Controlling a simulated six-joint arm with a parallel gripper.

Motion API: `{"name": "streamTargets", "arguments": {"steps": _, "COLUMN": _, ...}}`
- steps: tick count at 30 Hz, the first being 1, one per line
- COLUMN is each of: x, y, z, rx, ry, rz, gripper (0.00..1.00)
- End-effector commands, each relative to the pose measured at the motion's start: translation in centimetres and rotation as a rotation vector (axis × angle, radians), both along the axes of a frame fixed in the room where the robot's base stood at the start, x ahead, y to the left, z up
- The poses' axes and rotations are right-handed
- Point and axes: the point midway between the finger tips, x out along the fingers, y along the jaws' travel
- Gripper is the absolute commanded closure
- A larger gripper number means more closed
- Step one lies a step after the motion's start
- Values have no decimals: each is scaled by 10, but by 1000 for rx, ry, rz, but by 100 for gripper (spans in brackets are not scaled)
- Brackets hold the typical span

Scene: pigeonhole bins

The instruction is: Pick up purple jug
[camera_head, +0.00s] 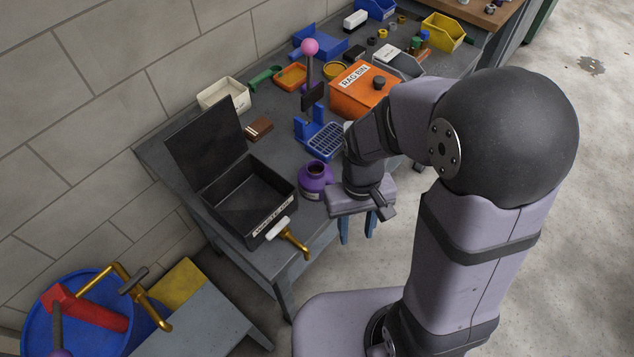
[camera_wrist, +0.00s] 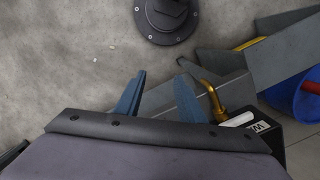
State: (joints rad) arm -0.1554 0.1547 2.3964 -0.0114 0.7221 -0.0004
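The purple jug (camera_head: 315,178) stands upright on the grey workbench near its front edge, just right of an open black box. Its round mouth faces up. It does not show in the wrist view. My gripper (camera_head: 358,230) is to the right of the jug and in front of the bench edge, pointing down, not touching the jug. Its two blue fingers are apart with nothing between them. The wrist view also shows the open fingers (camera_wrist: 160,95), with floor and a bench edge beyond.
The open black box (camera_head: 243,205) has a raised lid and a brass tap (camera_head: 290,238) at its front. A blue press with a pink knob (camera_head: 310,47) and an orange rag bin (camera_head: 362,92) stand behind the jug. A blue drum (camera_head: 80,315) is at lower left.

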Motion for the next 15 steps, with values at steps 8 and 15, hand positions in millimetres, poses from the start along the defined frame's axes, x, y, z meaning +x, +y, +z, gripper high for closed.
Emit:
{"name": "streamTargets", "arguments": {"steps": 8, "x": 99, "y": 22, "z": 8, "rx": -8, "ry": -102, "rz": 57, "gripper": 64}}
{"name": "streamTargets", "arguments": {"steps": 15, "x": 123, "y": 22, "z": 27, "rx": -19, "ry": -142, "rz": 58, "gripper": 64}}
